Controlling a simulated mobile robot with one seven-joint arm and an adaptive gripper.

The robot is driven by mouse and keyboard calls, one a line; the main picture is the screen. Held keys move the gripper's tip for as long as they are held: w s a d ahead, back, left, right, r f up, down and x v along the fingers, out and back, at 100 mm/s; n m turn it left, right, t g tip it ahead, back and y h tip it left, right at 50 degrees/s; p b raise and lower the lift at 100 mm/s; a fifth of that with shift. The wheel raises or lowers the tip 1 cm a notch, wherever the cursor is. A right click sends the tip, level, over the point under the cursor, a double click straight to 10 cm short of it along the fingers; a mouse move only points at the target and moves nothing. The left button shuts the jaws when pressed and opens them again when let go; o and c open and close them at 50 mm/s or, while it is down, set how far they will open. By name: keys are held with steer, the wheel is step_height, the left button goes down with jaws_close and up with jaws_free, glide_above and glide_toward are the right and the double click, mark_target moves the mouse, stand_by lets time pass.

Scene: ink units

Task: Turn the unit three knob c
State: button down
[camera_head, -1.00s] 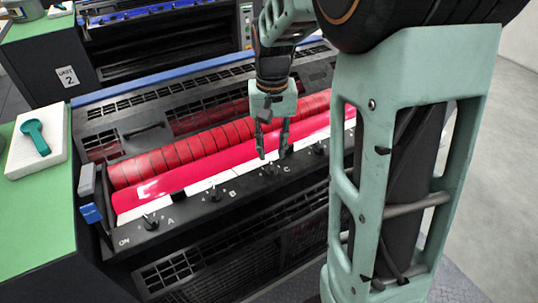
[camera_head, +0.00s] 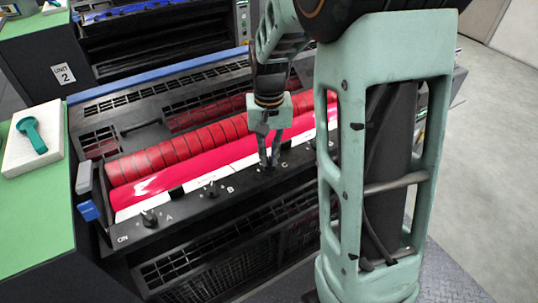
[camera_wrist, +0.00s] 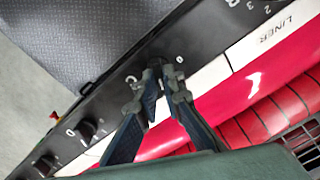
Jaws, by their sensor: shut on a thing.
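Knob c (camera_wrist: 154,63) is a small black knob on the dark front rail of the near ink unit, beside a white letter C. My gripper (camera_head: 269,163) reaches down to it from above, and its dark fingers are shut on the knob. In the wrist view the fingertips (camera_wrist: 159,74) press on both sides of it and hide most of it, so its pointer cannot be read. A small 0 mark shows beside it. No number label for this near unit is visible.
Knob A (camera_head: 149,218) and knob B (camera_head: 212,188) stand on the same rail to the left. Knob D (camera_wrist: 87,129) is on the other side. A glossy red roller (camera_head: 190,167) lies just behind the rail. A unit labelled 2 (camera_head: 63,74) stands behind.

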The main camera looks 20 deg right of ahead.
mark_target(270, 160)
steer(key=shift+m, duration=0.4)
steer(key=m, duration=0.4)
steer(key=shift+d+m, duration=0.1)
steer(key=shift+m, duration=0.2)
steer(key=m+p, duration=0.1)
steer(key=m, duration=0.3)
steer(key=shift+m, duration=0.4)
steer(key=c, duration=2.1)
jaws_free()
steer(key=shift+r, duration=0.1)
step_height(270, 160, up, 12)
steer(key=shift+s+f, duration=0.1)
